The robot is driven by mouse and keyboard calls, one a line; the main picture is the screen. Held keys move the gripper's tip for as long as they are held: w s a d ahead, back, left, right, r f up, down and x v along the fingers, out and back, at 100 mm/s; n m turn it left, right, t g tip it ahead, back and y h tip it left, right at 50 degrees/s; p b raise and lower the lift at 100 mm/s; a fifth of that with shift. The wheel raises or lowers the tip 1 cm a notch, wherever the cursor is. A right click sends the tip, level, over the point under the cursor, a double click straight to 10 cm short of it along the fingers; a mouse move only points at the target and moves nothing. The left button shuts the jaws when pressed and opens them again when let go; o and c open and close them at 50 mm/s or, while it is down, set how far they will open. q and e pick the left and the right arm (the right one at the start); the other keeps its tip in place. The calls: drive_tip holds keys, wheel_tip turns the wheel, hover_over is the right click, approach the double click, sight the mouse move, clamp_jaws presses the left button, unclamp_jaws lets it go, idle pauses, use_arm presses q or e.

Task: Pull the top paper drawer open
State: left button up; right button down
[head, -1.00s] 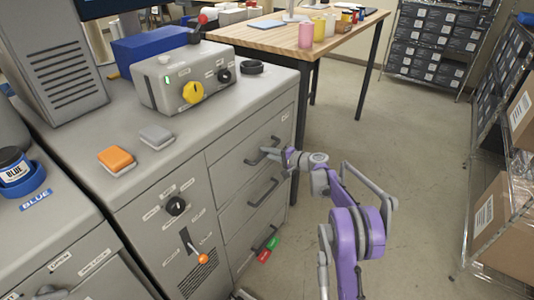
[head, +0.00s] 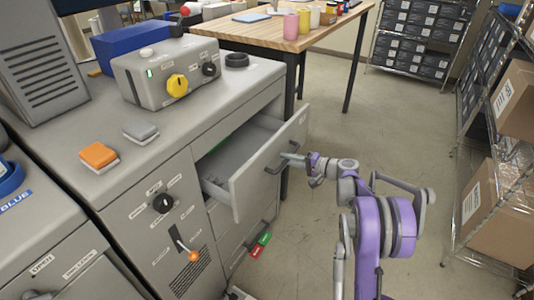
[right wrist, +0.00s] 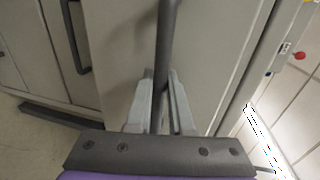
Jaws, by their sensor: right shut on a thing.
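The top paper drawer (head: 262,172) stands well out of the grey cabinet (head: 150,190) in the head view. Its inside shows as a grey tray, with a bit of green at the back left. My right gripper (head: 292,158) is at the drawer's dark bar handle (head: 272,165). In the right wrist view the two grey fingers (right wrist: 161,100) are closed on either side of the handle bar (right wrist: 166,50). My left gripper is not in view.
Below is another drawer with a handle (head: 256,235), and red and green tags (head: 260,244) hang near it. A wooden table (head: 270,30) stands behind. Shelves with boxes (head: 500,110) are at the right. Open floor lies between.

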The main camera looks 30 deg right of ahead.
drive_tip(key=f+v, duration=0.2)
drive_tip(key=v, duration=0.8)
drive_tip(key=f+b+v, duration=0.1)
drive_tip(key=f+v, duration=0.1)
drive_tip(key=v, duration=0.8)
drive_tip(key=shift+s+d, duration=0.5)
drive_tip(key=c, duration=0.8)
unclamp_jaws()
drive_tip(key=v, duration=1)
drive_tip(key=shift+s+d, duration=0.2)
drive_tip(key=shift+s, duration=0.15)
drive_tip(key=shift+r, duration=0.1)
